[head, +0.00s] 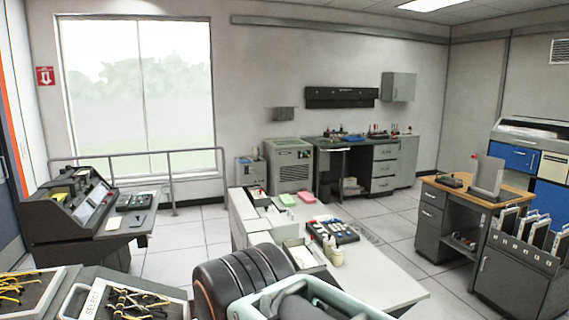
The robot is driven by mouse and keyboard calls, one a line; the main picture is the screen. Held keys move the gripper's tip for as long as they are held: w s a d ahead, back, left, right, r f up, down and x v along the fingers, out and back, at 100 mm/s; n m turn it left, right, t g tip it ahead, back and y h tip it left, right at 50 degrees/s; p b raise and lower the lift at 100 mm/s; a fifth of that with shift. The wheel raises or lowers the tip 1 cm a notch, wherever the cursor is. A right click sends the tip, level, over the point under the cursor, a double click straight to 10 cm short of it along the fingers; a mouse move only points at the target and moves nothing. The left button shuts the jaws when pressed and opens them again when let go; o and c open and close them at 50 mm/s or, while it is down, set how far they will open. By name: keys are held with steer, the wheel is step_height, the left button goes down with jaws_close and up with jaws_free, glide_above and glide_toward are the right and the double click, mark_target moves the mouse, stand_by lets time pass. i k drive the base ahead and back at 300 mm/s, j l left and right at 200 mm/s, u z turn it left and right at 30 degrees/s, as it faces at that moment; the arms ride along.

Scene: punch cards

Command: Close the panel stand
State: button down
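I cannot tell for certain which thing is the panel stand. A dark grey rack (512,278) at the lower right holds several upright pale panels (539,232) in its top. Its front has a small vertical handle and looks flush, but I cannot tell whether it is fully shut. A grey upright panel (488,175) also stands, slightly tilted, on a wood-topped desk (505,178) just behind the rack. My gripper is not in view. Only a pale shell and dark parts, likely mine, show at the bottom centre, well left of the rack.
A white table (375,276) with trays and small items stands in the middle. A control console (75,215) is at the left, and tool trays (125,305) at the lower left. Tiled floor (392,225) is open between the white table and the wood-topped desk.

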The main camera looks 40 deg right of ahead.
mark_target(487, 174)
steer(key=z, duration=2.45)
steer(key=i+l+z, duration=0.1)
steer(key=i+l, duration=0.35)
steer(key=i+l+z, duration=0.1)
steer(key=i+l, duration=0.25)
steer(key=i, duration=0.8)
steer(key=i+l+u, duration=0.1)
steer(key=i, duration=0.5)
steer(key=i+l+u, duration=0.1)
steer(key=i+u, duration=0.3)
steer(key=i, duration=0.75)
steer(key=i+u, duration=0.15)
steer(key=i, duration=1.05)
